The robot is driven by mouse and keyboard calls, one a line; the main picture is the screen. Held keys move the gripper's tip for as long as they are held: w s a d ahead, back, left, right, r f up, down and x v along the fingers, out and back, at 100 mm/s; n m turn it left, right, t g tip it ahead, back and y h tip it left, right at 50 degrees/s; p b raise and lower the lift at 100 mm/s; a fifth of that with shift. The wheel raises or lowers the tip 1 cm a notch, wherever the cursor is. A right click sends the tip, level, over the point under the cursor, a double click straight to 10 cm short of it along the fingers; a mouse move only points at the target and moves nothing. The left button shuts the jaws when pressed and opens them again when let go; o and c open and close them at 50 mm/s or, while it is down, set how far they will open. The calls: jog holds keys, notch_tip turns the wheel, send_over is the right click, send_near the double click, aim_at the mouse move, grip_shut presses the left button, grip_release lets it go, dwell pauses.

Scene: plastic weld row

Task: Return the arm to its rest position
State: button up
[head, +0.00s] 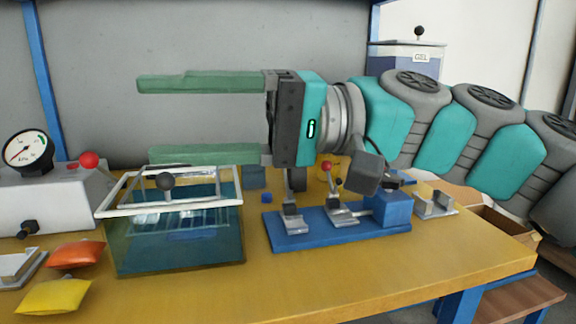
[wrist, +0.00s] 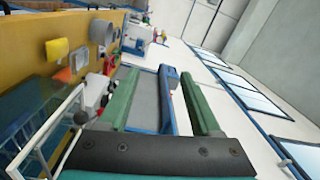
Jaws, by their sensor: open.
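My gripper (head: 145,118) is open, with two long green fingers spread apart and nothing between them. In the head view it reaches in from the right and points left, above the yellow workbench (head: 330,285). The lower finger is just behind and above the glass tank's white-framed lid (head: 205,208). I cannot tell whether they touch. In the wrist view both fingers (wrist: 160,103) point away from the camera past the bench, and the white frame shows at lower left. My teal and grey arm stretches to the right edge of the head view.
A blue fixture (head: 305,232) with toggle clamps stands below my wrist. A gauge box (head: 40,195) with a red-knobbed lever is at left. An orange pouch (head: 77,254) and a yellow pouch (head: 52,296) lie at front left. A metal bracket (head: 434,206) sits right.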

notch_tip(320, 180, down, 27)
jog(key=s+d+m+t+h+b, duration=0.15)
jog(key=t+h, duration=0.25)
jog(key=h, duration=0.5)
jog(key=s+d+f+m+h+b, duration=0.1)
jog(key=s+d+f+m+h, duration=0.1)
jog(key=d+f, duration=0.8)
jog(key=s+d+f+m+g+h, duration=0.1)
jog(key=s+d+f+h, duration=0.3)
jog(key=d+f, duration=0.7)
jog(key=d+h, duration=0.1)
jog(key=h, duration=0.1)
jog(key=shift+s+d+m+h+b, duration=0.2)
jog(key=shift+d+m+h+b, duration=0.1)
jog(key=shift+m+h+b, duration=0.1)
jog(key=shift+f, duration=0.1)
